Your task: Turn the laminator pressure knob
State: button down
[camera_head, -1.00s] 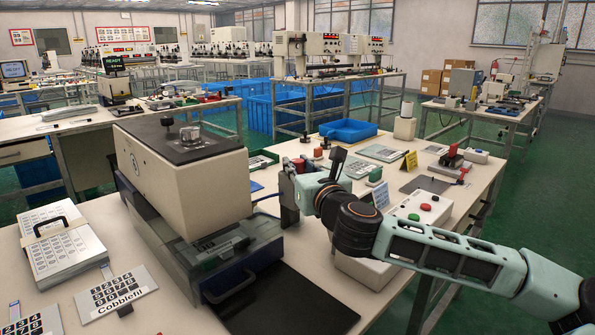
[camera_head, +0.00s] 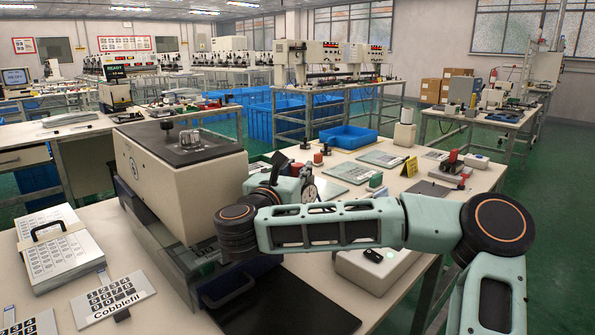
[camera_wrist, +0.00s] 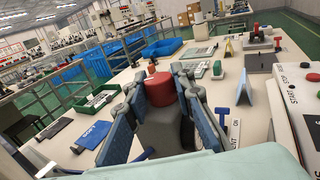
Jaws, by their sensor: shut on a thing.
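The laminator (camera_head: 190,195) is the large beige machine with a dark top at left centre in the head view. A black knob (camera_head: 167,124) and a clear block (camera_head: 190,138) sit on its top. My gripper (camera_wrist: 160,80) shows in the wrist view, with its blue-padded fingers on both sides of a red-topped grey piece (camera_wrist: 160,90). The fingers are shut on this piece. I cannot tell whether it is the pressure knob. In the head view my arm crosses in front of the laminator's right side and hides the fingertips.
A black mat (camera_head: 290,305) lies in front of the laminator. A stack of keypad films (camera_head: 60,255) and a Cobblefil sheet (camera_head: 113,298) lie at left. A control box (camera_head: 375,272) stands at right under my arm. A green tray (camera_wrist: 95,103) and a blue sign (camera_wrist: 262,105) flank my gripper.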

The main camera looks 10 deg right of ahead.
jog(key=shift+f, duration=0.1)
dwell(0.3)
jog(key=c, duration=1.6)
grip_release()
jog(key=shift+v, duration=6)
jog(key=shift+w+a, duration=0.15)
jog(key=shift+a, duration=0.05)
